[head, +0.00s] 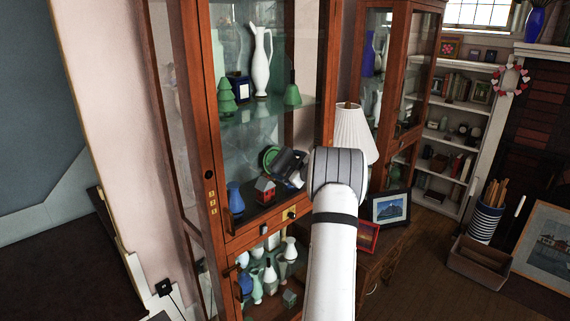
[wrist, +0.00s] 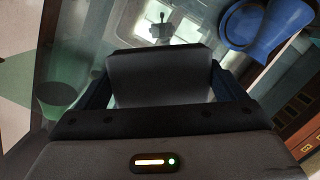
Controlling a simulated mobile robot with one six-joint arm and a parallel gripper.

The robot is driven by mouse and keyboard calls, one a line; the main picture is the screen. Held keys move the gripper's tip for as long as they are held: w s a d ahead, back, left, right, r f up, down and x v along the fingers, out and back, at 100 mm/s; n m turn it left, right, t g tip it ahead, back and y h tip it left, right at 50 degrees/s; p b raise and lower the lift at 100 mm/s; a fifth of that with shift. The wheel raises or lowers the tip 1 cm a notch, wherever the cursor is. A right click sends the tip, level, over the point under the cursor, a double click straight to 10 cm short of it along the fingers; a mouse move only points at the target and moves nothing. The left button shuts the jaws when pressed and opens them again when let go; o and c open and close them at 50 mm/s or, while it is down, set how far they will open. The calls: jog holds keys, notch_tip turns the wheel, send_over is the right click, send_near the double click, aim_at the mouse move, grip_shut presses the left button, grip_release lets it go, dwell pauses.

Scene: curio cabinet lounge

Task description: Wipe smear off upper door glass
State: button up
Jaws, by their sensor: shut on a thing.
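The upper door glass (head: 268,133) is a tall clear pane in a reddish-brown wooden frame on the nearer cabinet, with shelves of ornaments showing through it. My gripper (head: 284,166) is at the lower part of this pane, level with the green plate and the small red house. In the wrist view my gripper (wrist: 160,84) is shut on a dark grey block-like pad (wrist: 160,72), held across between its two fingers. The pad faces the glass; I cannot tell whether it touches it. I cannot make out a smear for sure among the reflections.
Behind the glass stand a white pitcher (head: 261,62), a green tree ornament (head: 226,97) and a blue vase (head: 235,197). A lamp (head: 352,131) and framed picture (head: 390,207) stand right of my arm. A second cabinet (head: 398,75) is behind.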

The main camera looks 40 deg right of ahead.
jog(key=shift+w+d+p, duration=0.15)
jog(key=shift+d+p, duration=0.15)
jog(key=shift+d, duration=0.55)
jog(key=s+b, duration=0.1)
jog(key=s, duration=0.5)
jog(key=shift+d, duration=0.35)
jog(key=shift+s, duration=0.15)
jog(key=s, duration=0.2)
jog(key=shift+s+d, duration=0.2)
jog(key=shift+s, duration=0.15)
